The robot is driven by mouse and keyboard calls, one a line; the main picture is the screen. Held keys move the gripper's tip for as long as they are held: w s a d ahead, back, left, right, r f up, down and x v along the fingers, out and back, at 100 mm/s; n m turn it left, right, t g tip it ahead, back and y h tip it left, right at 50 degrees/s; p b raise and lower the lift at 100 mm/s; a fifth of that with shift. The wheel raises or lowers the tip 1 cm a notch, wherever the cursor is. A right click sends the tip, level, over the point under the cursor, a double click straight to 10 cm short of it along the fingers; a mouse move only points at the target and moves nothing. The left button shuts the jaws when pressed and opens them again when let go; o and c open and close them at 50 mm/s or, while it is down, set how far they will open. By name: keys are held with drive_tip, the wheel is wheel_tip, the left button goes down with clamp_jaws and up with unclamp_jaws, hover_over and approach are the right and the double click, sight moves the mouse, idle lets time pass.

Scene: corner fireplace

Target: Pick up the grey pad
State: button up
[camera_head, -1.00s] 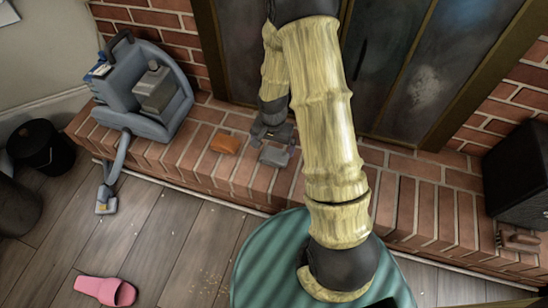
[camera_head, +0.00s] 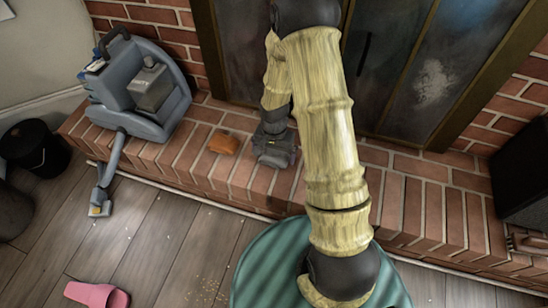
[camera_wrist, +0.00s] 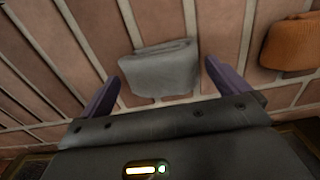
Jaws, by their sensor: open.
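The grey pad (camera_wrist: 160,72) is a small folded cloth-like block lying on the brick hearth in the wrist view. My gripper (camera_wrist: 165,74) is open, with one purple finger on each side of the pad's near part. The fingers do not clearly touch it, and I cannot tell how far above the bricks they are. In the head view my gripper (camera_head: 274,152) is over the hearth and covers the pad there.
An orange folded pad (camera_wrist: 292,42) lies beside the grey one; it also shows in the head view (camera_head: 223,143). A grey-blue cleaning machine (camera_head: 140,90) stands on the hearth at left. A dark box (camera_head: 520,180) stands at right. Fireplace doors (camera_head: 400,70) rise behind.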

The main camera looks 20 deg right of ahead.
sight(274, 154)
drive_tip(key=c, duration=0.8)
drive_tip(key=shift+r, duration=0.1)
wheel_tip(274, 154, up, 10)
drive_tip(key=p, duration=0.6)
